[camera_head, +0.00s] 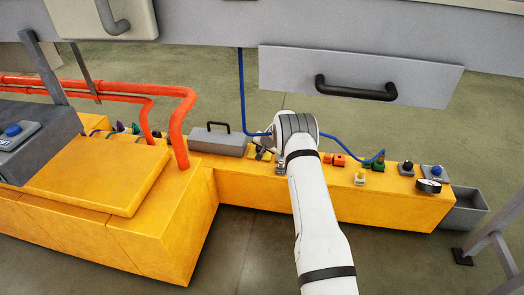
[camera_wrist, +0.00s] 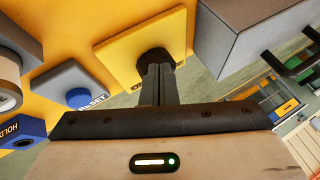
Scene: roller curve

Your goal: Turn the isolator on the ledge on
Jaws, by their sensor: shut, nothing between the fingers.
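The isolator is a yellow square plate (camera_wrist: 122,58) with a dark round knob (camera_wrist: 153,58) in the wrist view. Part of a label shows beside the knob, mostly hidden by my gripper. My gripper (camera_wrist: 158,72) is shut and empty, its fingertips right at the knob. I cannot tell whether they touch it. In the head view the yellow plate (camera_head: 263,154) sits on the yellow ledge (camera_head: 345,203), just left of my white wrist. My fingers are too small and partly hidden there. The knob's setting cannot be read.
A grey box with a black handle (camera_head: 217,143) stands left of the plate. A blue RESET button (camera_wrist: 78,98) sits nearby. Red and green connectors (camera_head: 338,160), a blue cable (camera_head: 345,143) and a gauge (camera_head: 428,186) lie rightward. Red pipes (camera_head: 180,130) rise at left. A grey drawer front (camera_head: 360,75) hangs above.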

